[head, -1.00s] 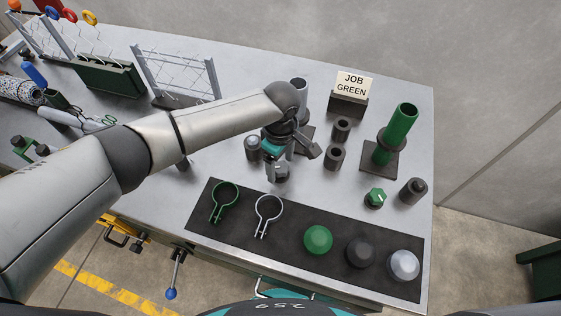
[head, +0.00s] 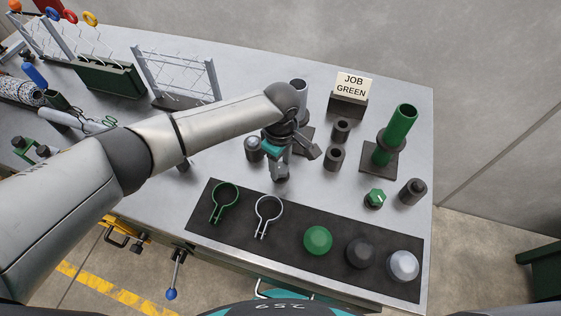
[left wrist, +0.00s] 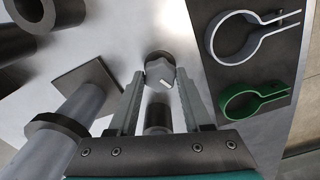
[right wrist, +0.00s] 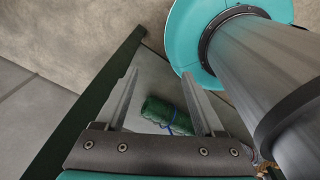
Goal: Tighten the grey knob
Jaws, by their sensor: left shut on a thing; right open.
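The grey knob (left wrist: 160,74) has a white mark on its face and sits between the fingertips of my left gripper (left wrist: 160,80) in the left wrist view. The fingers are closed on its sides. In the head view my left gripper (head: 281,176) points down at the table just behind the dark mat, and it hides most of the knob. A dark cylinder (left wrist: 158,116) shows between the fingers in the left wrist view. My right gripper (right wrist: 160,88) is open and empty in the right wrist view, away from the table top.
A grey post (head: 299,88) stands behind my left gripper; a green post (head: 403,124) stands at right. A green knob (head: 375,198) and dark sockets (head: 335,157) are nearby. The dark mat (head: 285,255) holds green and grey clamps and several caps. A sign reads JOB GREEN (head: 353,84).

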